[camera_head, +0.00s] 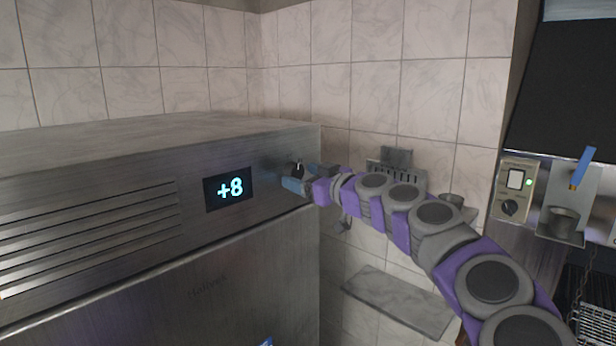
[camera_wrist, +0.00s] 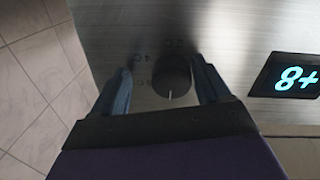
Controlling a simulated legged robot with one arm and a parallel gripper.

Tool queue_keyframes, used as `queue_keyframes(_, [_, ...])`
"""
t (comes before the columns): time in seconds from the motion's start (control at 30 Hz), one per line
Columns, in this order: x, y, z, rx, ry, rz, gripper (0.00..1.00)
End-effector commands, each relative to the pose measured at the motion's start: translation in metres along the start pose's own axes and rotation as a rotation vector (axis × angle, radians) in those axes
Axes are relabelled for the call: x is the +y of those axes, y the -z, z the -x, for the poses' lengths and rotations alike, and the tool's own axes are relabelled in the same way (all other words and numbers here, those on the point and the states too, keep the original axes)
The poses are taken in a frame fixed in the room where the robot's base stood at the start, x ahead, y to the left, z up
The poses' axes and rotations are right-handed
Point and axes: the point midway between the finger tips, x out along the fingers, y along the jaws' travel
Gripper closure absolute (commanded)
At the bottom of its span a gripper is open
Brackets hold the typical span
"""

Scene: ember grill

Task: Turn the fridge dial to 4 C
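The steel fridge (camera_head: 90,270) fills the left of the head view. Its display (camera_head: 228,189) reads +8 and shows upside down in the wrist view (camera_wrist: 296,77). The dark round dial (camera_head: 298,170) is right of the display. In the wrist view the dial (camera_wrist: 171,76) has a white pointer mark aimed at the bottom of the picture, with small faint markings around it. My gripper (camera_head: 292,181) is at the dial. Its blue fingers (camera_wrist: 162,66) are open, one on each side of the dial. A gap shows on the left; the right finger is close, contact unclear.
A wall unit with a small screen and a knob (camera_head: 509,208) is at the right, beside a metal cup (camera_head: 562,221) and a blue-handled tool (camera_head: 581,168). A slotted metal holder (camera_head: 397,172) hangs on the tiled wall behind my arm.

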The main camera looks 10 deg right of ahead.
Motion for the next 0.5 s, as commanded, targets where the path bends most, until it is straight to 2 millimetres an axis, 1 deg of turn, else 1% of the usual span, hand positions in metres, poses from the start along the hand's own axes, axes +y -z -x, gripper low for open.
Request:
queue_keyframes(0.07, [-0.0021,0.0019,0.0012,0.001,-0.001,0.002,0.25])
queue_keyframes(0.3, [0.0035,-0.0007,0.0037,0.001,0.002,-0.002,0.47])
queue_keyframes(0.5, [0.0034,-0.0008,0.0051,0.002,0.004,-0.003,0.67])
